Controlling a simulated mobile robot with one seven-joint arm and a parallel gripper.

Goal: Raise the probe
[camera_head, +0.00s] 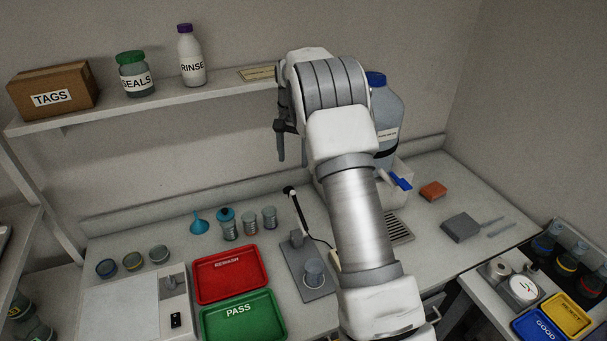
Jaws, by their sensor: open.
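A small clear cup (314,273) stands on the base. I cannot tell whether the probe touches the stand's block (297,239). My gripper (291,152) is open, with dark fingers pointing down, above and apart from the probe and near the shelf's front edge. My arm hides part of the bench to the right.
A red tray (231,255) and a green PASS tray (242,296) lie left of the stand. Several jars and a blue funnel (198,222) stand behind them. A large blue-capped jug (390,125) stands behind my arm. The shelf (150,103) overhangs the back left.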

